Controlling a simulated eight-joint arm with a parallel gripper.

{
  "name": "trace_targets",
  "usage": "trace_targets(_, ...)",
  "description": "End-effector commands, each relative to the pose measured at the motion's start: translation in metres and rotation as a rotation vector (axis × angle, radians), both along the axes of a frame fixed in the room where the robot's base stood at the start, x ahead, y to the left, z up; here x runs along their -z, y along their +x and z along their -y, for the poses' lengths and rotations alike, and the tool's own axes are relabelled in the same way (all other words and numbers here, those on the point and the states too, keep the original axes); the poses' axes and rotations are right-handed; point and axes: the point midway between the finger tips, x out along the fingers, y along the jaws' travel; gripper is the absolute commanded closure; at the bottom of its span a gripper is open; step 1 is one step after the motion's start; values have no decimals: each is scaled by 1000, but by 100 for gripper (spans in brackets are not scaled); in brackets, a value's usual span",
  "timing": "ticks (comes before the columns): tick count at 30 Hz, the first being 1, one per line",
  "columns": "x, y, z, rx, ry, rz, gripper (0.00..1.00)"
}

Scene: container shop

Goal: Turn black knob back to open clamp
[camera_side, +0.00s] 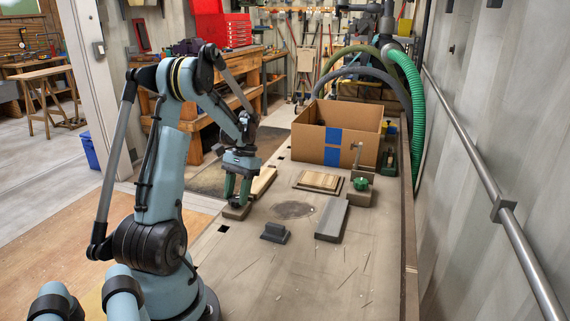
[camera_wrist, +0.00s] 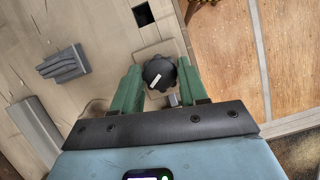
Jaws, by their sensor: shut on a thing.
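In the wrist view the black knob (camera_wrist: 160,73) is a lobed disc with a white mark across it. It sits on a pale block at the table edge. My gripper (camera_wrist: 160,80) has its two green fingers on either side of the knob, closed on it. In the side view my gripper (camera_side: 238,198) points down over a small block at the table's left edge, and its fingers hide the knob. A light wooden board (camera_side: 263,181) lies just behind the gripper. The clamp's jaw is mostly hidden, so I cannot tell how wide it stands.
A cardboard box (camera_side: 312,146) with blue tape stands at the back. A wooden stack (camera_side: 319,181) and a fixture with a green knob (camera_side: 361,184) are in the middle. A long grey block (camera_side: 332,221) and a small grey block (camera_side: 275,232) lie nearer. The front table is clear.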

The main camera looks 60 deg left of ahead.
Motion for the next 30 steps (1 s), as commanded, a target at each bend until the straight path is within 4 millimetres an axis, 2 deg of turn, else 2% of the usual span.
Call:
trace_targets(18, 0, -3, -3, -580, -1, 2, 87)
trace_targets(30, -1, -4, -3, -843, 0, 1, 87)
